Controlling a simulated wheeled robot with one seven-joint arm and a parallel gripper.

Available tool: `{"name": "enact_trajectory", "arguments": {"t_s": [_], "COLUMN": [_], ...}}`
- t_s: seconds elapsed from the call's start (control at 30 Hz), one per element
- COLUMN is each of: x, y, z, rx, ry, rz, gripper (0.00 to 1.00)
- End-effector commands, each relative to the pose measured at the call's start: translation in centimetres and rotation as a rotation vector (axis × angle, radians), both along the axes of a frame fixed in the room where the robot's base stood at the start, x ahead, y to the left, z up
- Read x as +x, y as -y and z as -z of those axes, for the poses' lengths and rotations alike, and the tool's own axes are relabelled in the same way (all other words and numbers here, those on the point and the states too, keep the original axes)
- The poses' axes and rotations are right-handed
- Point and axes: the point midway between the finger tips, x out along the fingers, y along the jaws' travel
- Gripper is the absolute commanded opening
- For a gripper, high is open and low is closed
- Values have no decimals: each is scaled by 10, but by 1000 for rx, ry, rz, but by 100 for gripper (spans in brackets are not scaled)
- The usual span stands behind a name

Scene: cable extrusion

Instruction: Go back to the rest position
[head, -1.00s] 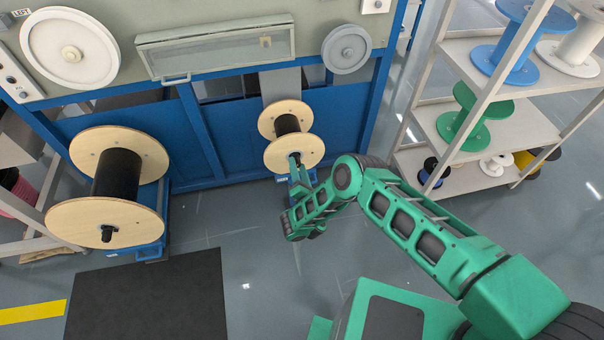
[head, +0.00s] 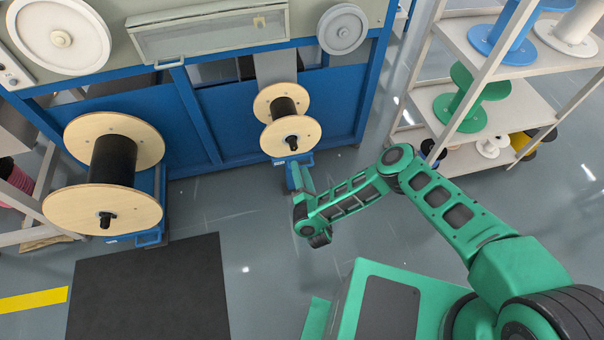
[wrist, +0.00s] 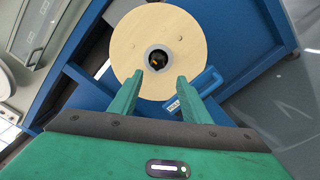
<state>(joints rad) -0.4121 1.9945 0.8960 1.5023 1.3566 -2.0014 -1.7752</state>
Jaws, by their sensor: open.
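My gripper (wrist: 159,88) is open and empty in the wrist view. Its two green fingers point at the small wooden spool (wrist: 178,28), whose round flange and dark central hole show beyond the fingertips. In the head view the small spool (head: 272,108), wound with black cable, sits on its blue stand at the machine's front. My green arm (head: 345,195) is bent in front of it, its end low and just below the spool; the fingers are hard to make out there.
A large wooden spool (head: 100,212) with black cable stands at left. The blue-framed machine (head: 345,100) spans the back. A shelf (head: 520,115) with several coloured spools is at right. A black mat (head: 150,290) lies on the floor, with clear floor beside it.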

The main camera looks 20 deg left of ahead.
Motion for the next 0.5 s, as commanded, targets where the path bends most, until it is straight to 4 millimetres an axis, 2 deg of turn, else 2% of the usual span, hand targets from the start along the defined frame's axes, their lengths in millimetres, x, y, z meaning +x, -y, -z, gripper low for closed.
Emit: {"name": "enact_trajectory", "arguments": {"t_s": [0.17,0.5], "x": [-7,-7], "y": [4,5], "z": [0,-1], "rx": [2,1], "ry": [-1,1], "rz": [1,2], "gripper": [43,43]}}
